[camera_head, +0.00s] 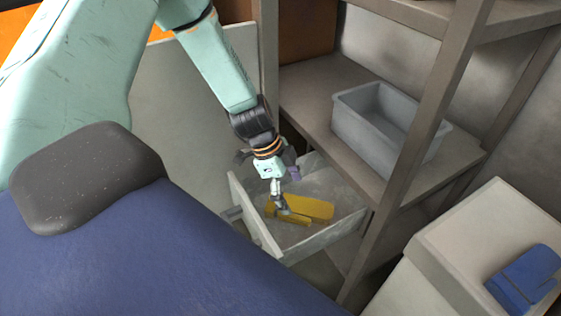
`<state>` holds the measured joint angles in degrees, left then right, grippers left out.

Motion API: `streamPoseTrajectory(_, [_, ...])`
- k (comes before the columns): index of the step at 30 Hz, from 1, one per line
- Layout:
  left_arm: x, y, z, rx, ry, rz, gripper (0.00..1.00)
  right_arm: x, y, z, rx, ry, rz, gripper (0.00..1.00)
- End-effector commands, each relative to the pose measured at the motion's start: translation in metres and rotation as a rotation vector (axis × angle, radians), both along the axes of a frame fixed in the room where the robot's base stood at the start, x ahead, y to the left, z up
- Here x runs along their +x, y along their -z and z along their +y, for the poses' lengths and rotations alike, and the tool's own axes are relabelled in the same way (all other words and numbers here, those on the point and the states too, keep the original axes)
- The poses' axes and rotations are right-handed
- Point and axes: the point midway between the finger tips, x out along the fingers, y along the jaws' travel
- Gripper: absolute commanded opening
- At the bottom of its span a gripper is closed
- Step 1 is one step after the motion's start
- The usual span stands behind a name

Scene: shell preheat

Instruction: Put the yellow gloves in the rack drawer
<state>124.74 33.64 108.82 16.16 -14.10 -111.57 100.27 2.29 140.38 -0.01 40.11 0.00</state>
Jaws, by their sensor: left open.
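The yellow gloves (309,207) lie on the floor of the open rack drawer (266,239). The drawer is pulled out from the lower part of the brown rack (430,120). My left gripper (281,209) reaches down into the drawer from above. Its jaws are open, and its fingertips are right at the gloves' left end. I cannot tell whether they touch the gloves. The gripper hides a small part of the gloves. My right gripper is not in view.
An empty grey bin (365,135) stands on the rack shelf above and right of the drawer. A blue item, perhaps gloves (524,280), lies on a pale box (440,270) at the lower right. A rack post stands close right of the drawer.

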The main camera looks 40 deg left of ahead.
Motion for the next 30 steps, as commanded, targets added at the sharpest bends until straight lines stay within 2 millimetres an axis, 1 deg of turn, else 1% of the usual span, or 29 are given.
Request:
streamPoseTrajectory(1, [-0.001,-0.009,0.002,-0.002,-0.003,-0.001,0.9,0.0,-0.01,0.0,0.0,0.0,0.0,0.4])
streamPoseTrajectory(3, [-0.002,-0.016,0.005,-0.002,-0.002,-0.001,0.9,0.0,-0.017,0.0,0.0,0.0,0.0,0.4])
streamPoseTrajectory(12, [-0.006,-0.044,0.015,-0.001,-0.002,-0.001,0.9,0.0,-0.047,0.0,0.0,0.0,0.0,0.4])
streamPoseTrajectory(18, [-0.009,-0.059,0.021,-0.001,-0.002,0.0,0.9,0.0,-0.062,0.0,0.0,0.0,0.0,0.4])
streamPoseTrajectory(24, [-0.01,-0.065,0.024,0.0,-0.001,0.0,0.9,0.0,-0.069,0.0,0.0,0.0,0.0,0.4])
streamPoseTrajectory(30, [-0.01,-0.065,0.025,0.0,-0.002,0.001,0.9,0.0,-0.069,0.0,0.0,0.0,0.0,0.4])
